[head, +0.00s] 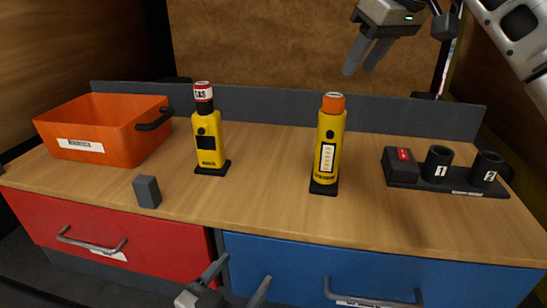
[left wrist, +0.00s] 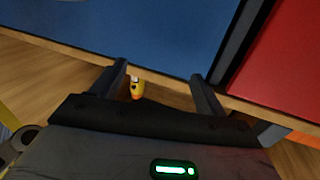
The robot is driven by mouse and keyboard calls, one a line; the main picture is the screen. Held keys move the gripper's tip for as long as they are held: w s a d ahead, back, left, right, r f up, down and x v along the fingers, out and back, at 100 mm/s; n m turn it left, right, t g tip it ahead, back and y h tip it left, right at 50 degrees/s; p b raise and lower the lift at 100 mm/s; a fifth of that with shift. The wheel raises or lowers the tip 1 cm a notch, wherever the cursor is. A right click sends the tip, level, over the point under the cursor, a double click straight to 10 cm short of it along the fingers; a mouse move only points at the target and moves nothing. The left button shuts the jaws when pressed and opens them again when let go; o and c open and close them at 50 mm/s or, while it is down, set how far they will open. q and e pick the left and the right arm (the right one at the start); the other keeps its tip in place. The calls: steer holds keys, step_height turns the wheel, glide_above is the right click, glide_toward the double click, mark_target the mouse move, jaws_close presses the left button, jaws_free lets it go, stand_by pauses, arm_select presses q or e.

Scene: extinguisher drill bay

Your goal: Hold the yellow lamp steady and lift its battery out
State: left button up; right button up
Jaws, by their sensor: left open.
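Two yellow upright bodies stand on the bench in the head view. The yellow unit with an orange top (head: 329,145) stands in a dark base at the middle, with a white label strip. The yellow unit with a red and white top (head: 209,140) stands left of it in another dark base. I cannot tell for sure which is the lamp; no battery is clearly distinguishable. My left gripper (head: 237,280) is open and empty, low at the drawer fronts. My right gripper (head: 361,70) is raised above the bench, fingers apart and empty, above and right of the orange-topped unit.
An orange bin (head: 100,135) stands at the back left, with a small grey block (head: 147,191) in front. At right, a dark rack (head: 450,182) carries a red-labelled box and cups marked 1 and 2. Red and blue drawers with handles lie below the front edge.

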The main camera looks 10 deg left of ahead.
mark_target(335, 140)
arm_select(q)
steer(key=w+a+r+t, duration=0.1)
steer(key=w+r+t, duration=0.4)
steer(key=r, duration=0.8)
steer(key=w+d+m+g+h, duration=0.1)
steer(key=h, duration=0.1)
steer(key=w+d+r+m+g+h, duration=0.1)
steer(key=w+d+g+h, duration=0.1)
steer(key=w+d+r+m+g+h, duration=0.1)
steer(key=w+h, duration=0.1)
steer(key=shift+d+m+g+h, duration=0.15)
steer(key=shift+m+g+h, duration=0.15)
steer(key=shift+m, duration=0.1)
steer(key=w+d+g, duration=0.1)
steer(key=w+d, duration=0.2)
steer(key=w, duration=0.2)
steer(key=w+d+m+g, duration=0.1)
steer(key=w+d+g, duration=0.1)
steer(key=w+d, duration=0.2)
steer(key=w+d+r+g+h, duration=0.1)
steer(key=w+d+g, duration=0.1)
steer(key=w+d, duration=0.2)
steer(key=shift+w+d, duration=0.15)
steer(key=shift+w, duration=0.7)
